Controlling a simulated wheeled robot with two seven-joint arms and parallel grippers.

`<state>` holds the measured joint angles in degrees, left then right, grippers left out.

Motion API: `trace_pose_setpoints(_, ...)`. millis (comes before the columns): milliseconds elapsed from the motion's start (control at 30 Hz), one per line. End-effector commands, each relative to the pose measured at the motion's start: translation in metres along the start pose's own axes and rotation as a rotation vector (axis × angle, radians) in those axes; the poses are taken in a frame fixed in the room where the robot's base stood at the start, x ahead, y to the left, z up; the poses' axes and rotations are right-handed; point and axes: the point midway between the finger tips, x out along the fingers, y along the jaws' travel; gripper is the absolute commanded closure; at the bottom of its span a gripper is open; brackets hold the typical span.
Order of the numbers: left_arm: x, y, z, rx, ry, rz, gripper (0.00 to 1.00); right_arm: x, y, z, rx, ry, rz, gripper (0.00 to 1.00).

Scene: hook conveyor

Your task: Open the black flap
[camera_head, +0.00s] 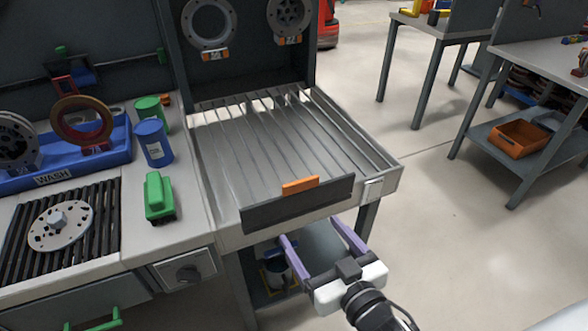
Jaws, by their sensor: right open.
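The black flap (270,212) stands upright along the front edge of the ribbed metal conveyor (235,150). An orange handle (300,186) sits on the flap's top edge, near its middle. My right gripper (310,240) is in front of and below the flap, at the conveyor's front right. Its two purple fingers are spread apart with nothing between them. The fingers look apart from the orange handle; the exact gap in depth is hard to tell. My left gripper is out of view.
Left of the conveyor, a worktop holds a green block (159,197), a blue can (154,142), a blue WASH tray (60,172) and a metal disc (60,225) on a black grate. Discs hang behind the conveyor. Floor (470,240) to the right is clear.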

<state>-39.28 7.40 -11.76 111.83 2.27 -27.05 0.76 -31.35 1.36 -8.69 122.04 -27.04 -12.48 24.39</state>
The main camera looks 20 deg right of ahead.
Motion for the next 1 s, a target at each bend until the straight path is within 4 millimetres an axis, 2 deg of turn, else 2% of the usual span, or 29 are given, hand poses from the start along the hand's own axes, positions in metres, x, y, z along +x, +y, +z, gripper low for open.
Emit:
trace_pose_setpoints(33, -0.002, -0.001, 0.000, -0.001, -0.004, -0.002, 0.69, 0.003, 0.003, -0.031, 0.001, 0.072, 0.011, 0.19)
trace_pose_setpoints(100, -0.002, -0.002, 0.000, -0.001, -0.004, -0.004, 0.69, 0.004, 0.005, -0.058, 0.000, 0.142, 0.017, 0.19)
trace_pose_setpoints(200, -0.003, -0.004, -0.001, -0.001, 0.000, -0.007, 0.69, 0.007, 0.005, -0.075, -0.003, 0.187, 0.019, 0.19)
trace_pose_setpoints(367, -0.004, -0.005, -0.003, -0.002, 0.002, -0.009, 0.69, 0.024, 0.005, -0.080, -0.004, 0.192, 0.016, 0.19)
trace_pose_setpoints(733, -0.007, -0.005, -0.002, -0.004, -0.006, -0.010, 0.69, 0.087, 0.006, -0.091, -0.005, 0.188, 0.017, 0.19)
trace_pose_setpoints(1000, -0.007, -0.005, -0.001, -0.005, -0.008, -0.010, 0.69, 0.105, 0.007, -0.092, -0.003, 0.184, 0.017, 0.19)
